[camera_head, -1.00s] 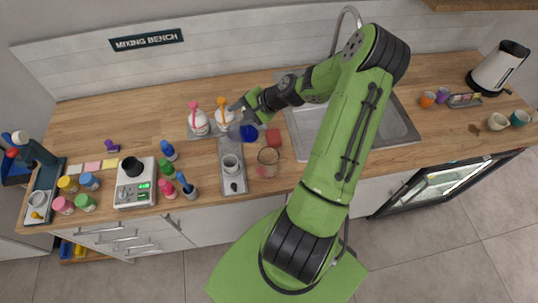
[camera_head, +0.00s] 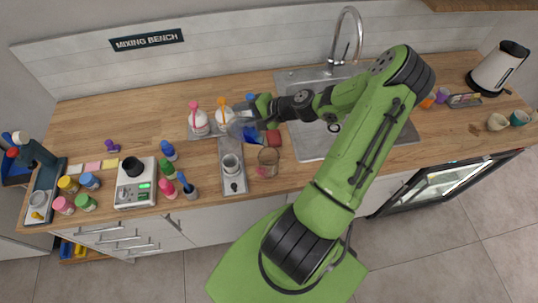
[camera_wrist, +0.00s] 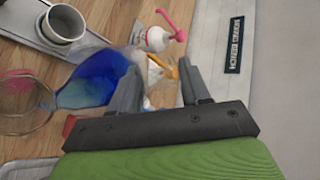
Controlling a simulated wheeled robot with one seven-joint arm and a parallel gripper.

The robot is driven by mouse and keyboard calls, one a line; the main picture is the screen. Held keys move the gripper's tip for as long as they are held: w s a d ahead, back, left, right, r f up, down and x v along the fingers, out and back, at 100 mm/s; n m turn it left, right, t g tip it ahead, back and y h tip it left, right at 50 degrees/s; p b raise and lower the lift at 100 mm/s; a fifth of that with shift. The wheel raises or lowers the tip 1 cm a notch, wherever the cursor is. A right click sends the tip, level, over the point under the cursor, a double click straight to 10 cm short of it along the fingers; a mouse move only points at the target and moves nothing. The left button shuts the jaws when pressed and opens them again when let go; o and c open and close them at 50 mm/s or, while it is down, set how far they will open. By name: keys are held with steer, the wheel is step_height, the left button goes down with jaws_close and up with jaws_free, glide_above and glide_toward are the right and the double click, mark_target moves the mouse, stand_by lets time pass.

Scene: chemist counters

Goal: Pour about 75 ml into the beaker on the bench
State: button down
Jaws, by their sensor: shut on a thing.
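My gripper (camera_head: 262,120) is shut on a clear glass vessel with blue liquid (camera_head: 246,131). The vessel is held above the bench, and in the wrist view (camera_wrist: 92,80) it is tilted, with the blue liquid stretching left of the fingers (camera_wrist: 158,66). A clear glass beaker (camera_head: 268,157) stands on the bench near the front edge, just below and right of the vessel in the head view. The beaker also shows at the left edge of the wrist view (camera_wrist: 28,108). Something pinkish shows in or through it. I cannot tell whether liquid is flowing.
A grey plate device with a small cup (camera_head: 231,163) stands left of the beaker. A red block (camera_head: 273,137) is behind it. Two wash bottles (camera_head: 199,122) with pink and orange tops stand behind left. The sink (camera_head: 310,140) is to the right. A scale (camera_head: 135,190) stands farther left.

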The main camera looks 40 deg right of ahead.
steer(key=shift+s+d+f+t, duration=0.1)
steer(key=shift+s+f+t, duration=0.4)
steer(key=shift+f+t, duration=0.25)
stand_by(0.9)
steer(key=shift+s+r+t+y, duration=0.25)
steer(key=shift+s+t+y, duration=0.15)
steer(key=shift+s+t, duration=0.15)
stand_by(0.7)
steer(key=shift+w+n, duration=0.2)
steer(key=shift+n, duration=0.1)
steer(key=w+g, duration=0.1)
steer(key=w+r+g, duration=0.1)
steer(key=shift+r+g+h, duration=0.25)
steer(key=shift+g+h, duration=0.15)
steer(key=shift+w+a+f+g, duration=0.25)
steer(key=shift+w+f+g, duration=0.05)
steer(key=shift+f, duration=0.05)
steer(key=shift+w+d+f+m+g, duration=0.1)
steer(key=shift+w+f+m+g, duration=0.15)
steer(key=shift+f, duration=0.25)
steer(key=shift+f+m+g, duration=0.15)
steer(key=shift+f+g, duration=0.2)
steer(key=shift+f, duration=0.15)
steer(key=shift+w+r+g+h, duration=0.15)
steer(key=shift+w+r+g, duration=0.1)
steer(key=shift+r, duration=0.35)
steer(key=shift+w+r+g+h, duration=0.15)
steer(key=shift+w+r, duration=0.1)
steer(key=shift+r, duration=0.65)
